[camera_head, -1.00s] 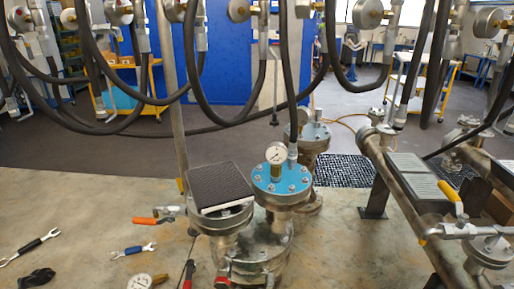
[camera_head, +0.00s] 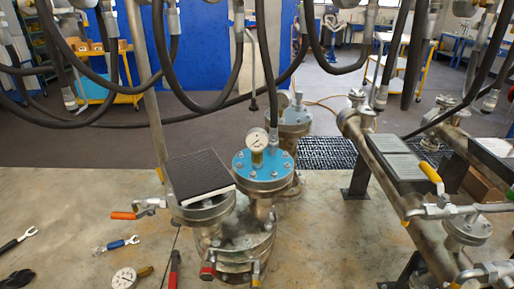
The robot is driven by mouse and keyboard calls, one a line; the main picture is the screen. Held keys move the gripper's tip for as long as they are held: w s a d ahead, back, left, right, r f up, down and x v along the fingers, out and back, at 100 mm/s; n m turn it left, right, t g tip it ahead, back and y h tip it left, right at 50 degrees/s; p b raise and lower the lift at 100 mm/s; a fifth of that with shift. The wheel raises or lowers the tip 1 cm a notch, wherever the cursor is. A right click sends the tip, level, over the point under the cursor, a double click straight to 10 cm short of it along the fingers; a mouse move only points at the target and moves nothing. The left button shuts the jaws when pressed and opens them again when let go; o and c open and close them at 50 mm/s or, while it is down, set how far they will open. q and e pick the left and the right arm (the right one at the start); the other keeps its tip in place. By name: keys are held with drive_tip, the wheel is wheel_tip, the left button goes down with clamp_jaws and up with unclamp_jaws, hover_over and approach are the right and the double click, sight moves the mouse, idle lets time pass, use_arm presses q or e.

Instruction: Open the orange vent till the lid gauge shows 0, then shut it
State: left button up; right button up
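The orange vent handle (camera_head: 123,215) sits on a small valve at the left side of the vessel (camera_head: 240,240), below a dark ribbed plate (camera_head: 198,177). The handle points left, roughly level. The lid gauge (camera_head: 257,140) stands on a brass stem on the blue bolted lid (camera_head: 263,176). Its white dial faces me, but its needle is too small to read. A black hose runs up from the lid. Neither of my grippers is in view.
Black hoses (camera_head: 238,70) hang across the top. A pipe rack with a yellow-handled valve (camera_head: 431,173) stands at right.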

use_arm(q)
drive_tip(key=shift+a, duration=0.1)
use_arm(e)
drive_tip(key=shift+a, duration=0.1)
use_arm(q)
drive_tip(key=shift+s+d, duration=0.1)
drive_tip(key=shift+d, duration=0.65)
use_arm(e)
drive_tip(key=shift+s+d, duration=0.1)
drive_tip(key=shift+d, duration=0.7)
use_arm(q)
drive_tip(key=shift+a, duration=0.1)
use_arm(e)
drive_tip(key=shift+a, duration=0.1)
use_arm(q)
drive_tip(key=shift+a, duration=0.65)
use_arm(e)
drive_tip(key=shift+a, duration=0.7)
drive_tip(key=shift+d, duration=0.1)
